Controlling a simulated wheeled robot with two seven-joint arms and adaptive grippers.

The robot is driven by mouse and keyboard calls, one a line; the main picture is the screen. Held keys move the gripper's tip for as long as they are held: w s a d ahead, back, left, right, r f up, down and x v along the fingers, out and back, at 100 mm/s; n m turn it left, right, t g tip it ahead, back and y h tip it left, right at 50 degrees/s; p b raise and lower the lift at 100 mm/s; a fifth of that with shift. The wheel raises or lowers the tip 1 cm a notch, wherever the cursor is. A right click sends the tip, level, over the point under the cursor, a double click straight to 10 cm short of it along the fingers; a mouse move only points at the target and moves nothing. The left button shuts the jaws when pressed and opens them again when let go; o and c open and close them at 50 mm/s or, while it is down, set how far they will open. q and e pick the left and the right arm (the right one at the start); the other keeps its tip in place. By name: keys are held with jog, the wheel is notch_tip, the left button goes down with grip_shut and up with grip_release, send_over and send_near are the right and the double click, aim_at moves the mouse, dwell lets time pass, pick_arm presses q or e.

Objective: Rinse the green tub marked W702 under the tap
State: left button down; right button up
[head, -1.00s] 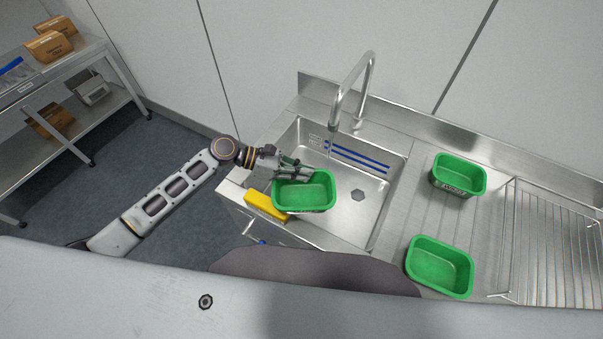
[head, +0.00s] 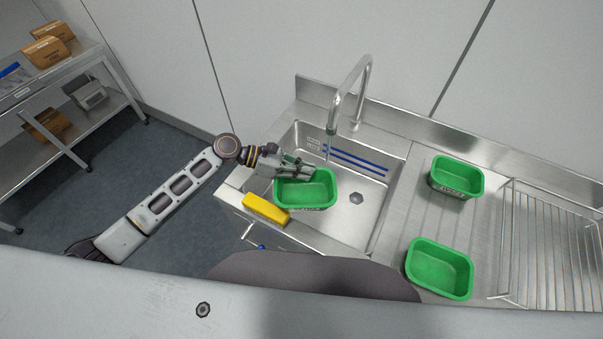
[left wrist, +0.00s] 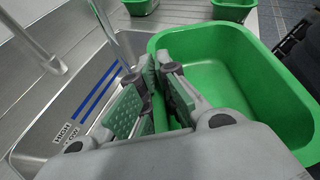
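A green tub (head: 318,200) is held over the left part of the sink (head: 358,222), near its front left edge. Dark marking on its front wall is too small to read. My left gripper (head: 300,172) is at the tub's back left rim; in the left wrist view its fingers (left wrist: 153,95) straddle the wall of the tub (left wrist: 235,85) and look closed on it. The tap (head: 364,80) arches over the sink behind the tub. A thin clear streak, seemingly water, falls from its spout, beside the tub rather than into it. My right gripper is not in view.
A yellow block (head: 265,208) lies on the sink's front left edge. Two more green tubs, a back one (head: 457,176) and a front one (head: 440,268), stand on the drainboard (head: 405,205). A wire rack (head: 560,245) is at right. Shelving (head: 75,70) stands at far left.

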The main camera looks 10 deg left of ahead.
pick_arm(q)
jog(key=w+d+b, duration=0.5)
jog(key=w+b, duration=0.1)
jog(key=w, duration=0.7)
jog(key=shift+d, duration=0.2)
dwell(0.9)
jog(key=shift+d+r+p, duration=0.1)
jog(key=shift+d+p, duration=0.2)
jog(key=shift+p, duration=0.15)
dwell(0.5)
jog(key=shift+s+d+p, duration=0.2)
jog(key=shift+d+p, duration=0.1)
jog(key=shift+p, duration=0.15)
dwell(0.6)
